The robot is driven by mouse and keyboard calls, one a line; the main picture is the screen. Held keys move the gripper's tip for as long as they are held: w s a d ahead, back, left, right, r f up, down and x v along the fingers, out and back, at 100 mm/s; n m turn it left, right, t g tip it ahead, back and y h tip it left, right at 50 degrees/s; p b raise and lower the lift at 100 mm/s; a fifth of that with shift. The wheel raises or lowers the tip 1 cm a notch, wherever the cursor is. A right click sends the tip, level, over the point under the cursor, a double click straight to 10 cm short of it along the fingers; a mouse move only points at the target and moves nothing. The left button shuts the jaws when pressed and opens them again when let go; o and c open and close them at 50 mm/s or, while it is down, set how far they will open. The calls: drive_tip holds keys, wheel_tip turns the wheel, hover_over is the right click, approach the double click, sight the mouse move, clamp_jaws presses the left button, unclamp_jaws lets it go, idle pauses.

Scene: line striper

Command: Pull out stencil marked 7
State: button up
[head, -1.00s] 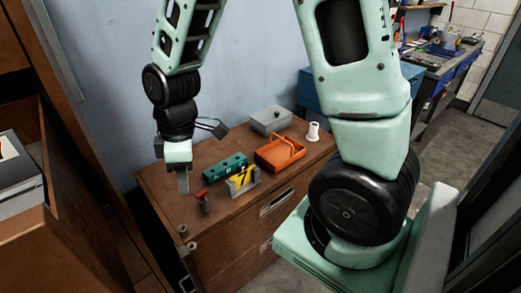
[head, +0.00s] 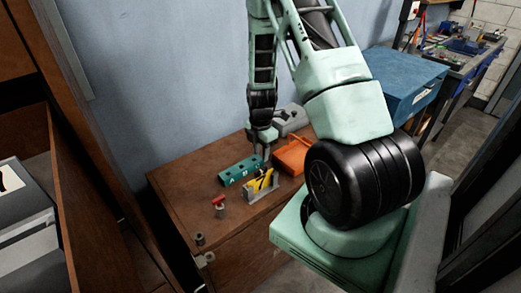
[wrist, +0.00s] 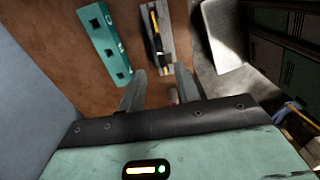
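The yellow stencil marked 7 (head: 263,180) stands upright in a small grey holder (head: 249,197) on the wooden cabinet top. In the wrist view the stencil (wrist: 156,32) shows edge-on as a thin yellow and black strip in the grey holder (wrist: 169,57). My gripper (head: 265,158) is just behind and above the stencil in the head view. In the wrist view my gripper (wrist: 161,86) has its two fingers apart with nothing between them, and the stencil and holder lie beyond the fingertips. The head view does not show the fingertips clearly.
A teal block with holes (head: 239,171) lies beside the holder. An orange basket (head: 291,157) is on its other side, partly hidden by my arm. A grey box (head: 291,120) is behind. A red-topped tool (head: 218,203) stands near the front. The cabinet top (head: 185,190) is bare at left.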

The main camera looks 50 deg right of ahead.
sight(261, 170)
wheel_tip(261, 170, down, 8)
drive_tip(key=b, duration=0.5)
drive_tip(key=shift+f+b, duration=0.15)
drive_tip(key=shift+b, duration=0.2)
idle(0.4)
clamp_jaws()
